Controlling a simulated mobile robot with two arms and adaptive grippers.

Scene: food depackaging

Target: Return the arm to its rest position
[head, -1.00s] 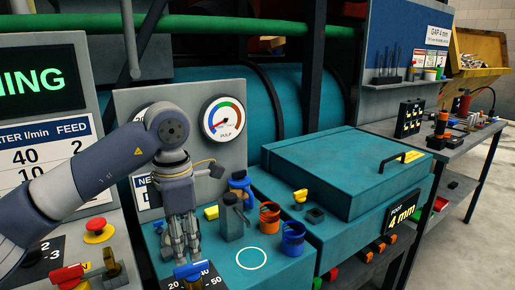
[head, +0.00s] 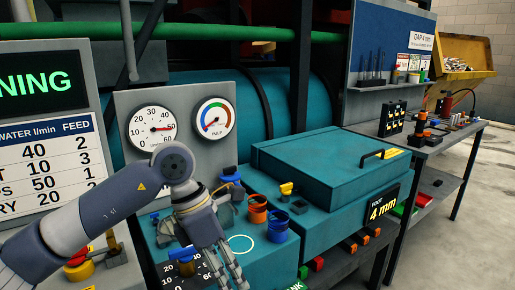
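My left arm comes in from the lower left. Its wrist is bent over the teal bench (head: 262,262), and my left gripper (head: 232,280) points down and to the right in front of the bench. Its fingers run to the bottom of the picture, and I see nothing held between them. How far apart the fingertips are is not clear. A pale ring mark (head: 241,244) on the bench shows just right of the gripper. My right gripper is not in view.
Orange (head: 257,210) and blue (head: 278,226) cups stand right of the gripper. A teal lidded box (head: 325,165) sits behind them. Two dials (head: 151,129) and a display board (head: 45,82) stand behind the arm. A grey side table (head: 440,140) is at right, with open floor beyond.

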